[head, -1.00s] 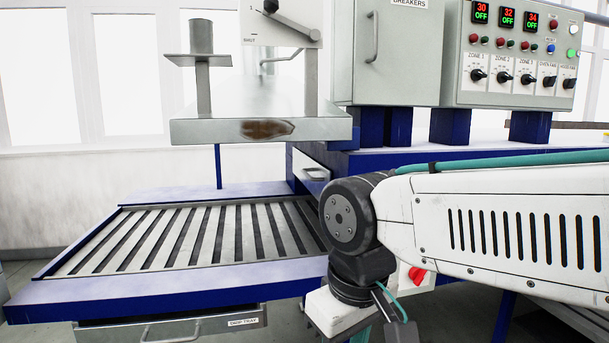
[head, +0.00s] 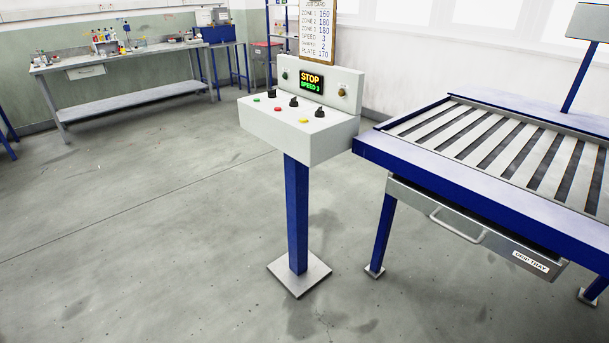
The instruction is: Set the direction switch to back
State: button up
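A white control box (head: 300,131) on a blue post stands in the middle of the head view, left of the slatted table. Its display (head: 311,83) reads STOP and SPEED 3. Several dark knobs and coloured buttons sit on its sloped top. The knobs are a left one (head: 271,93), a middle one (head: 293,101) and a right one (head: 319,112). Their labels are too small to read, so I cannot tell which is the direction switch or how it is set. My gripper is not in view.
The blue slatted table (head: 400,153) with a drip tray drawer (head: 470,222) stands at the right. A job card (head: 318,32) rises behind the control box. A workbench (head: 120,62) with bottles is at the back left. The floor (head: 130,220) left and in front is clear.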

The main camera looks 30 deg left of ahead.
aim_at(318, 113)
jog(key=u, duration=0.95)
jog(key=i, duration=1.1)
jog(key=z, duration=0.4)
